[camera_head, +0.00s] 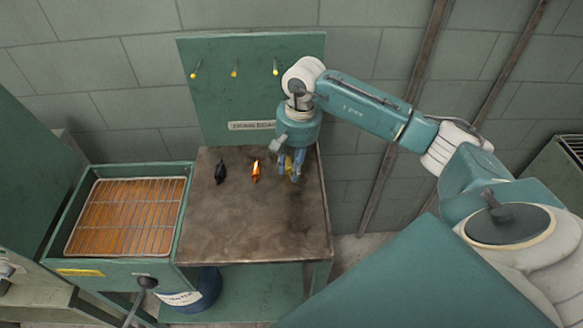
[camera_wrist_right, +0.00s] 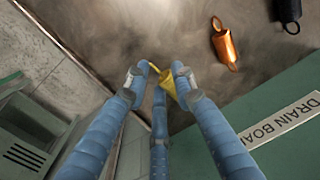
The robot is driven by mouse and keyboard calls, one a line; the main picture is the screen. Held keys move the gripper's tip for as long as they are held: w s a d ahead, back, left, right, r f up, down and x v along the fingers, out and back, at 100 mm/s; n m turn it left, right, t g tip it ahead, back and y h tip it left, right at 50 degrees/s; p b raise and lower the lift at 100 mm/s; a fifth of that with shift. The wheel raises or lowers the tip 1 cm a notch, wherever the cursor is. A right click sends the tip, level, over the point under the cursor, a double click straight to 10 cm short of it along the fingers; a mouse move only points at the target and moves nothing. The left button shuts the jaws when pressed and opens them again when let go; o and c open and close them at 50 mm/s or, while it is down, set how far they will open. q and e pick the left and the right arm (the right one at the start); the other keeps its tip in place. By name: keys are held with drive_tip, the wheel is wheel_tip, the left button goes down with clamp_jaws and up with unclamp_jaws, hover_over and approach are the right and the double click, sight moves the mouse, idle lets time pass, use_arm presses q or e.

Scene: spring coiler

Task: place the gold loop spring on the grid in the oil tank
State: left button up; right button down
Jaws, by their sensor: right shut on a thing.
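The gold loop spring (camera_wrist_right: 166,82) is between the blue fingers of my right gripper (camera_wrist_right: 157,84), which is shut on it. In the head view the right gripper (camera_head: 291,170) points down over the right back part of the brown worktop, and its fingers hide most of the spring. I cannot tell if the spring touches the worktop. The oil tank (camera_head: 176,248) is at the left, with a wire grid (camera_head: 125,216) over orange-brown oil. The grid looks empty. My left gripper is not in view.
A black spring (camera_head: 220,172) and a copper spring (camera_head: 256,171) lie on the worktop (camera_head: 250,225) left of the gripper. Behind stands a green drain board (camera_head: 250,85) with yellow-tipped pegs. A lever (camera_head: 147,283) sticks out at the tank's front. The worktop's front is clear.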

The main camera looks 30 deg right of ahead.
drive_tip(key=shift+w+d+f+p, duration=0.1)
drive_tip(key=shift+w+f+p, duration=0.1)
drive_tip(key=shift+f+p, duration=0.6)
drive_tip(key=shift+f+b, duration=0.6)
drive_tip(key=shift+b, duration=0.15)
drive_tip(key=c, duration=1.4)
unclamp_jaws()
drive_tip(key=shift+r, duration=0.1)
drive_tip(key=shift+c, duration=0.2)
